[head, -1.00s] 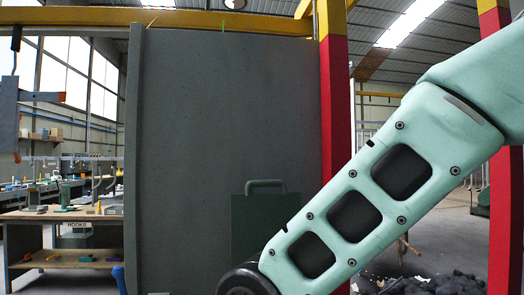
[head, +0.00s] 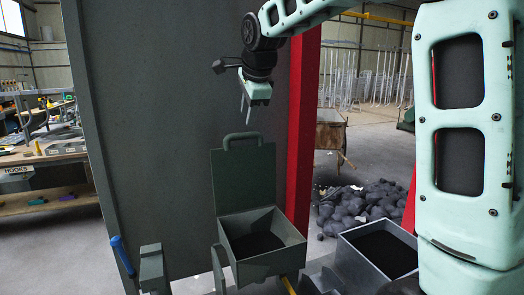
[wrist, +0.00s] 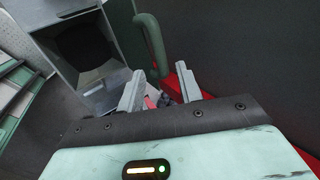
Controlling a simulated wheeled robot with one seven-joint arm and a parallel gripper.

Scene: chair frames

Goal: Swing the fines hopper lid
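The fines hopper appears to be the dark green bin (head: 265,262) with dark fill inside, in the head view. Its lid (head: 243,182) stands upright at the bin's back edge, with a loop handle (head: 241,136) on top. My gripper (head: 248,112) hangs above the handle, pointing down and apart from it. In the wrist view, the two grey fingers of my gripper (wrist: 160,85) are spread with nothing held between them. The green handle (wrist: 148,42) shows beyond the fingers, and the open bin (wrist: 88,45) is at upper left.
A grey panel (head: 160,130) stands behind the lid, with a red post (head: 302,130) to its right. A second open bin (head: 377,255) of dark material is at right. A blue-handled lever (head: 122,255) is at lower left. Dark rocks (head: 365,202) lie on the floor behind.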

